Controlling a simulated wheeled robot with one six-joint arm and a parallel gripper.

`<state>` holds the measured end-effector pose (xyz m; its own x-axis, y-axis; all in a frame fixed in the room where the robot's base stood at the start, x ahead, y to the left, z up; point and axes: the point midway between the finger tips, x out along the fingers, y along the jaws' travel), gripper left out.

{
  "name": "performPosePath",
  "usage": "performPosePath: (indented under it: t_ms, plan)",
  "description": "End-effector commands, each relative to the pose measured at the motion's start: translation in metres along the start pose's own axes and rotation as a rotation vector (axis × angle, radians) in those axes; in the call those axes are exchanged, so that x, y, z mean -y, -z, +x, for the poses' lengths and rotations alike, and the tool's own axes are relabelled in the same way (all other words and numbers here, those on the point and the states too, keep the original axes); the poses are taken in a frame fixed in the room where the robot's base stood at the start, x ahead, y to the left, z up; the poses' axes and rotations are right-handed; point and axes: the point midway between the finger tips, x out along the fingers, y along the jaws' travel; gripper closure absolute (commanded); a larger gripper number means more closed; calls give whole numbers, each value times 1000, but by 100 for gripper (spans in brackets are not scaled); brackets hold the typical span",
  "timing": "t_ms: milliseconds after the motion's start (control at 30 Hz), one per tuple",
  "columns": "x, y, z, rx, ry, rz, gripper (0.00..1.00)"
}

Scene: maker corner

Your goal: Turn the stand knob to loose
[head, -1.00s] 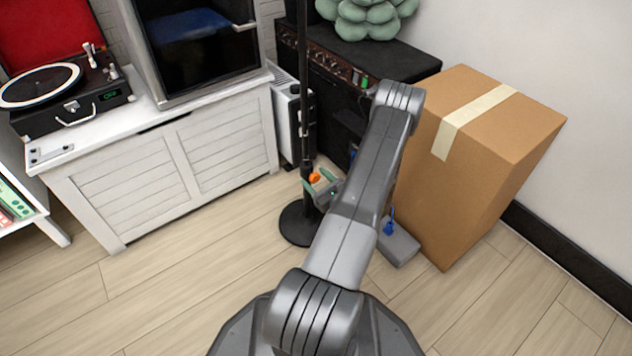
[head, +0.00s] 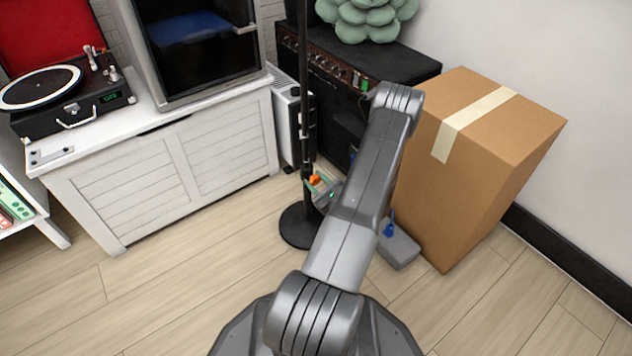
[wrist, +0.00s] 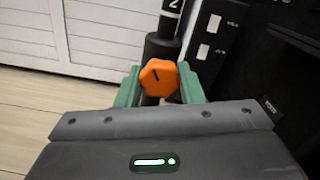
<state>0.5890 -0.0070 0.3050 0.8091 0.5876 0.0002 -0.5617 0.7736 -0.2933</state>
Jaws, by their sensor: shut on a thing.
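The orange stand knob (wrist: 158,78) sits on the black pole of the stand, with a short dark mark on its face. It also shows small in the head view (head: 315,180), low on the pole (head: 304,90). My gripper (wrist: 158,86) has its green fingers on both sides of the knob and is shut on it. In the head view my gripper (head: 319,186) is at the pole, partly hidden by my arm. The round black stand base (head: 297,228) rests on the floor. The knob's markings for loose cannot be read.
A white cabinet (head: 180,175) stands left of the stand. A black amplifier (head: 345,65) and a white heater-like unit (head: 287,115) stand behind it. A cardboard box (head: 470,190) and a grey pedal-like box (head: 398,248) are to the right. Floor at the front left is clear.

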Motion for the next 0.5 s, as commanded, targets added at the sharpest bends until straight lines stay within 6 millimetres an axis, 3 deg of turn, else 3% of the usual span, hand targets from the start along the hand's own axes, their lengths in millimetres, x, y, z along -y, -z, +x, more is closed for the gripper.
performPosePath:
  t_ms: [200,233,300,500]
  plan:
    - [0,0,0,0,0,1,89]
    - [0,0,0,0,0,1,60]
    - [0,0,0,0,0,2,46]
    - [0,0,0,0,0,2,44]
